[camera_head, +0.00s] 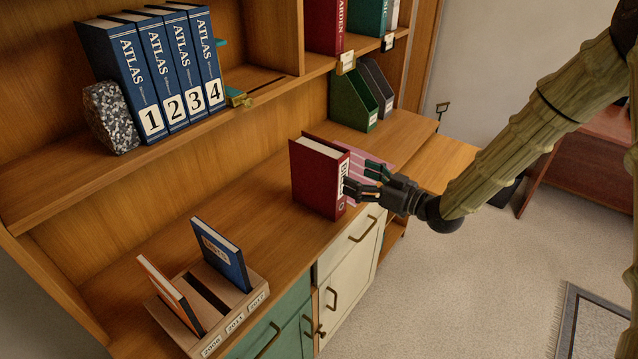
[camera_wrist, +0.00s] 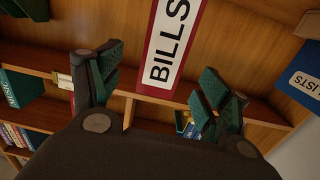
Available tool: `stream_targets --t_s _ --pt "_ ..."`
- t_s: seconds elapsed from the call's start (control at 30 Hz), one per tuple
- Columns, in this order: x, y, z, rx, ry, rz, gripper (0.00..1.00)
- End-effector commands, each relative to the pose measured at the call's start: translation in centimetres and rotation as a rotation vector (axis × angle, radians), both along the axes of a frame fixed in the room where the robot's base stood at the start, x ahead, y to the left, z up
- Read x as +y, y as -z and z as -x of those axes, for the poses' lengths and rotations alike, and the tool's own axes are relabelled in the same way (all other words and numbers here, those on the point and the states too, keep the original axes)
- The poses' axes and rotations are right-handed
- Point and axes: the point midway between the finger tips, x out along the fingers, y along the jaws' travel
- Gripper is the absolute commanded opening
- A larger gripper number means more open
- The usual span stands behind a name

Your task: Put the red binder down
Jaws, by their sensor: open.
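The red binder (camera_head: 315,180) stands upright on the wooden counter (camera_head: 255,210) in the head view. Its white spine label reads BILLS in the wrist view, where the binder (camera_wrist: 150,62) shows between and beyond my fingers. My gripper (camera_head: 362,183) is at the spine side of the binder, coming from the right. In the wrist view my gripper (camera_wrist: 160,95) has its fingers spread wide, with a gap on each side of the spine. Nothing is held between the fingers.
A slotted wooden holder (camera_head: 240,299) with two slim books stands at the front left. Blue ATLAS volumes (camera_head: 150,75) and a speckled stone block (camera_head: 111,117) sit on the shelf above. Green and grey file holders (camera_head: 353,102) stand behind. The counter left of the binder is clear.

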Motion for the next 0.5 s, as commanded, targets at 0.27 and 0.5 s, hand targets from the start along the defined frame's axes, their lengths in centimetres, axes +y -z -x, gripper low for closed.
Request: stream_targets --t_s 0.27,0.5 --pt "1.0 -2.4 -1.2 -0.066 -0.038 -0.015 0.77" --pt "3.6 -2.4 -3.1 -0.064 -0.037 -0.015 0.77"
